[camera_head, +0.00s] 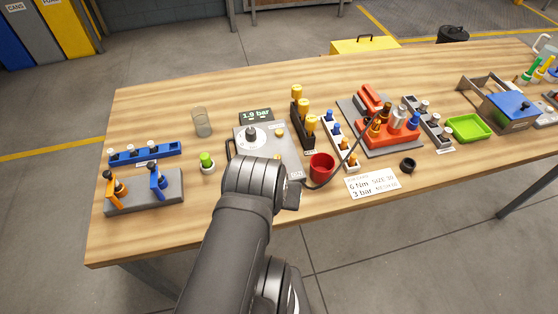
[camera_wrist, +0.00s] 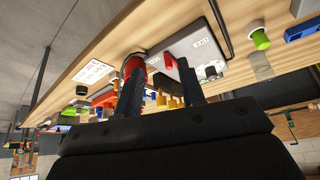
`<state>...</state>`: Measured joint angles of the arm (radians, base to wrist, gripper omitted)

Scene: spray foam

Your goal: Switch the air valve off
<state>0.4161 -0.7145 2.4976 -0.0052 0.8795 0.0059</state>
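The box also shows upside down in the wrist view (camera_wrist: 196,55). A small red part, likely the valve handle (camera_wrist: 171,62), shows at the box's edge between my finger tips; its setting is unclear. My gripper (camera_wrist: 160,63) is open, its two dark fingers apart. It is hidden behind my arm in the head view. I cannot tell whether a finger touches the red part.
A red cup (camera_head: 321,166) stands right of the box, close to one finger in the wrist view. A black hose (camera_head: 343,162) runs past it. A printed card (camera_head: 372,183) lies in front. A green-topped bottle (camera_head: 207,163) stands left.

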